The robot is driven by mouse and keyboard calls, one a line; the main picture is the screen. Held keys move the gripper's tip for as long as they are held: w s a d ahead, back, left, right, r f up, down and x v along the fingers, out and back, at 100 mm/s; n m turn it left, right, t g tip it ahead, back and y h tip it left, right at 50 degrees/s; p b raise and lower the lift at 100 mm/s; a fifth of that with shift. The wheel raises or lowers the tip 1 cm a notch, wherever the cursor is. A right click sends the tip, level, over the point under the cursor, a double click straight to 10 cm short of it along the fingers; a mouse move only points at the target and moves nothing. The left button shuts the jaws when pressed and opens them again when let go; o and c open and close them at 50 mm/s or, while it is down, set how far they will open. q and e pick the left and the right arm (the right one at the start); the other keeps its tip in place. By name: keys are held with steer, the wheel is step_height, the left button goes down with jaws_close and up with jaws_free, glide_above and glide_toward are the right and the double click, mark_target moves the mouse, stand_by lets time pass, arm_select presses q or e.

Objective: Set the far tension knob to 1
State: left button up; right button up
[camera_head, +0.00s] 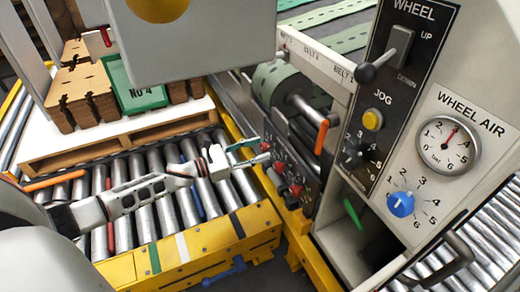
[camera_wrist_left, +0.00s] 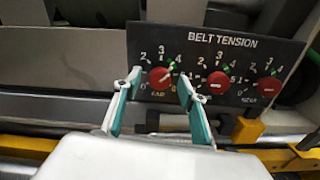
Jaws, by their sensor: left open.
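The belt tension panel (camera_wrist_left: 222,42) is black with three red knobs in a row in the left wrist view. The far tension knob (camera_wrist_left: 160,78) is the leftmost, labelled FAR. Its pale pointer line looks tilted to the upper right, towards the green mark by 3 to 4; the exact reading is hard to tell. My left gripper (camera_wrist_left: 157,88) is open, its teal-lined fingers on either side of this knob in the picture. Contact cannot be told. In the head view my left gripper (camera_head: 260,152) reaches the small red knobs from the left. My right gripper is not in view.
The middle knob (camera_wrist_left: 217,83) and the right knob (camera_wrist_left: 268,87) sit close beside the far one. In the head view, a control panel (camera_head: 404,95) with a blue knob (camera_head: 401,204) stands at right. A roller conveyor (camera_head: 170,212) lies under my left arm.

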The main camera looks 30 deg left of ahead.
arm_select(q)
steer(key=shift+w+d, duration=0.25)
steer(key=shift+w, duration=0.2)
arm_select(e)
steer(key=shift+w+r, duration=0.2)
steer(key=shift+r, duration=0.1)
arm_select(q)
steer(key=c, duration=1.1)
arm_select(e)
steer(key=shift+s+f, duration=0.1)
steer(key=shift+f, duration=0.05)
